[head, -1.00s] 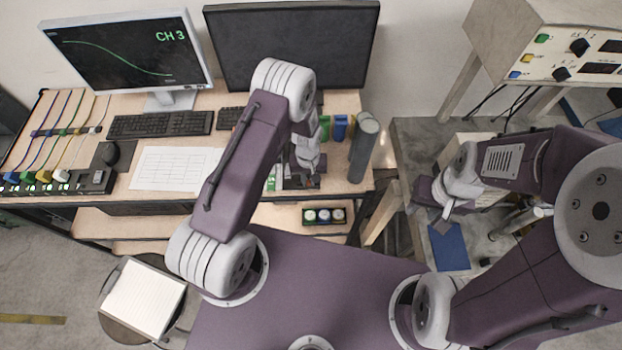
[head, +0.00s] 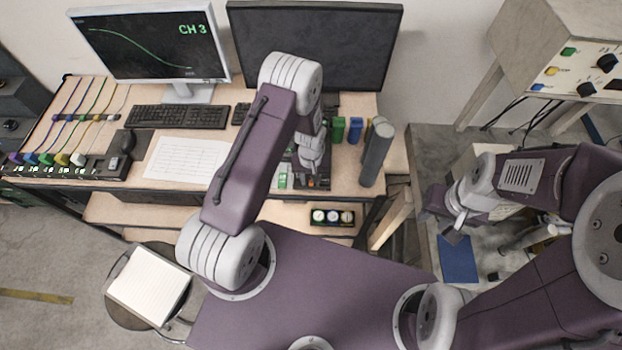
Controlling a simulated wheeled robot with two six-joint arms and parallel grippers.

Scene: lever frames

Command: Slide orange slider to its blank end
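I cannot make out an orange slider for certain in this view. My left gripper (head: 313,182) hangs over the right part of the desk, far to the right of the strands. Its fingers are small and partly hidden against dark items, so their opening is unclear. My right gripper (head: 453,236) is off the desk, above the lower area at right. Its fingers are too small to judge.
A row of coloured blocks (head: 45,159) lines the desk's front left edge. A grey cylinder (head: 376,154) stands right of my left gripper. A stool with a notepad (head: 149,285) stands in front.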

